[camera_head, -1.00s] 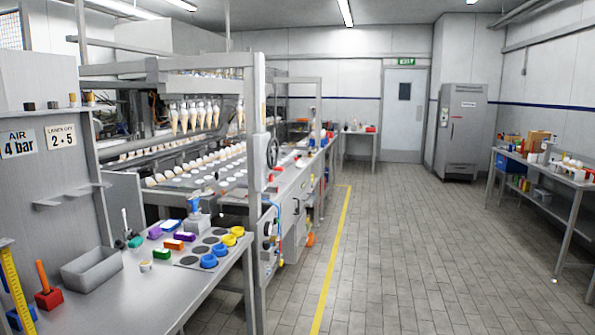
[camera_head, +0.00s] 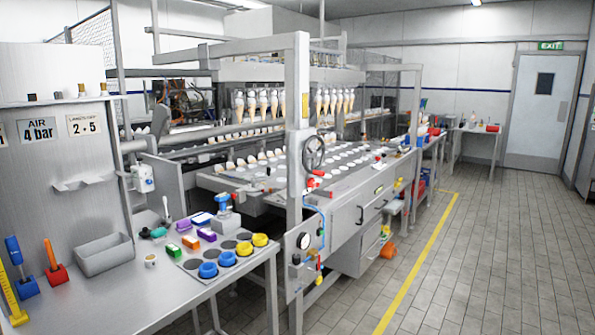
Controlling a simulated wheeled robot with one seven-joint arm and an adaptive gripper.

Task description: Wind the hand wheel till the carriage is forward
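The hand wheel (camera_head: 313,152) is a dark spoked ring on the front post of the machine frame, left of the picture's upright centre line's right side. Red fittings (camera_head: 316,180) sit just below it. A row of cones in holders (camera_head: 262,103) hangs under the machine's top beam, probably on the carriage; I cannot tell for sure which part is the carriage. Below lies a flat bed (camera_head: 235,184) with rows of white round pieces. My gripper does not show in this view.
A workbench (camera_head: 110,305) at front left holds a grey bin (camera_head: 104,254), blue and yellow cups (camera_head: 227,258) and small coloured blocks. A yellow floor line (camera_head: 418,262) runs beside the machine. The tiled floor (camera_head: 480,270) to its right is clear.

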